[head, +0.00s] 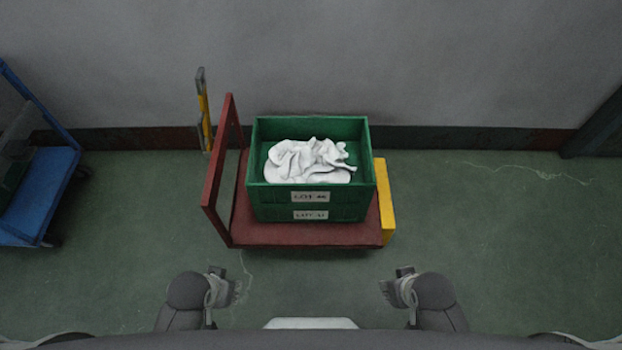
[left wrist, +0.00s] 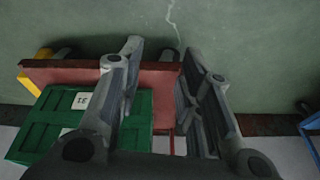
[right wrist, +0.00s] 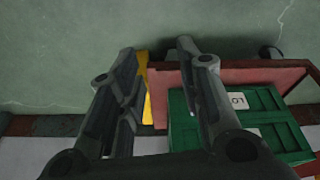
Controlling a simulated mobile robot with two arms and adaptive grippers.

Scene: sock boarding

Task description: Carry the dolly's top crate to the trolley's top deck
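The top crate (head: 312,198) is green, labelled LOT, and holds crumpled white fabric (head: 308,162). It is stacked on another green crate (head: 270,213) on the red dolly (head: 300,235). The crate also shows in the left wrist view (left wrist: 60,112) and right wrist view (right wrist: 265,101). The blue trolley (head: 38,195) is cut off at the left edge. My left gripper (head: 226,286) is open and empty, in front of the dolly's left end. My right gripper (head: 394,287) is open and empty, in front of its right end. Neither touches the crates.
The dolly has an upright red frame (head: 222,165) on its left and a yellow part (head: 384,200) on its right. A yellow and grey post (head: 204,110) stands by the wall behind. A dark green object (head: 12,170) shows on the trolley. The floor between is clear.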

